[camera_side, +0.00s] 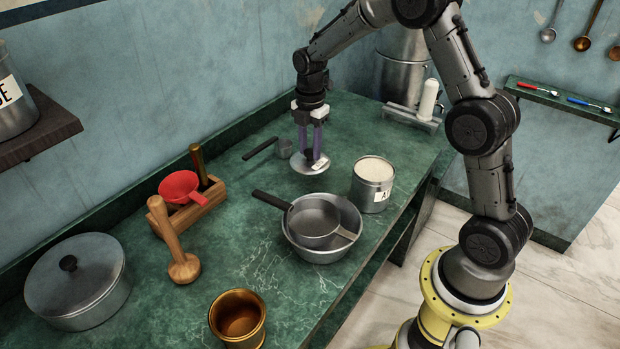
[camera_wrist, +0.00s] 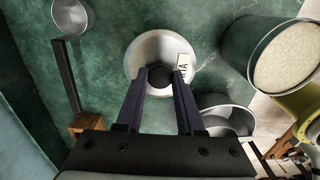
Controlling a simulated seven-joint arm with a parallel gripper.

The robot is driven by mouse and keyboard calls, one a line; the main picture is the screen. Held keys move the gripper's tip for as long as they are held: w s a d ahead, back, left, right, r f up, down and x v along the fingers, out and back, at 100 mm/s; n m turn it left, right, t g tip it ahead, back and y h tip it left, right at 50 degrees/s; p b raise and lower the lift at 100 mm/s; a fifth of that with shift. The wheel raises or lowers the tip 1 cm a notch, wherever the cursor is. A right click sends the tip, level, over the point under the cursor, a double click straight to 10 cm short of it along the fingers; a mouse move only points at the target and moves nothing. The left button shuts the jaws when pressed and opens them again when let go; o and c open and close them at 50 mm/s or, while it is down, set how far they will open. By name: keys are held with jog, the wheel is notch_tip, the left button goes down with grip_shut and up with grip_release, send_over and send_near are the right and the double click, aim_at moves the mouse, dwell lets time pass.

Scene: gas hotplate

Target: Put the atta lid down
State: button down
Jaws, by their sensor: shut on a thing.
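The atta lid (camera_side: 310,166) is a round, pale metal disc with a dark knob and a white label. My gripper (camera_side: 311,152) points down and is shut on the knob. In the wrist view the lid (camera_wrist: 148,50) lies beyond the fingers, and my gripper (camera_wrist: 160,80) has a fingertip on each side of the knob. The lid is low over the green counter; I cannot tell whether it touches. The atta canister (camera_side: 374,183) stands open to the right of the lid, full of pale flour. It also shows in the wrist view (camera_wrist: 245,70).
A long-handled metal cup (camera_side: 288,149) lies just left of the lid. A pan (camera_side: 314,222) sits in a metal bowl (camera_side: 322,255) in front. A wooden box (camera_side: 195,208) holds a red funnel (camera_side: 180,187). Bare counter (camera_side: 235,205) lies between box and bowl.

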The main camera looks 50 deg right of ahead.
aim_at(310, 162)
jog(key=shift+f, duration=3.45)
jog(key=c, duration=0.5)
grip_release()
jog(key=shift+f, duration=0.15)
notch_tip(310, 162, up, 12)
jog(key=shift+r, duration=0.25)
jog(key=s+a+r+m+t, duration=0.2)
jog(key=s+a+r+m, duration=0.2)
jog(key=s+r, duration=0.25)
jog(key=s+a+r+m+t, duration=0.1)
jog(key=s+a+m, duration=0.1)
jog(key=s+m, duration=0.2)
jog(key=s+a+r+m+t, duration=0.1)
jog(key=s+m, duration=0.4)
jog(key=s, duration=0.5)
jog(key=s+a+r+m+t, duration=0.1)
jog(key=s+a+m, duration=0.2)
jog(key=s+m, duration=0.2)
jog(key=shift+s+r+t, duration=0.15)
jog(key=shift+s+t, duration=0.15)
jog(key=shift+s, duration=0.8)
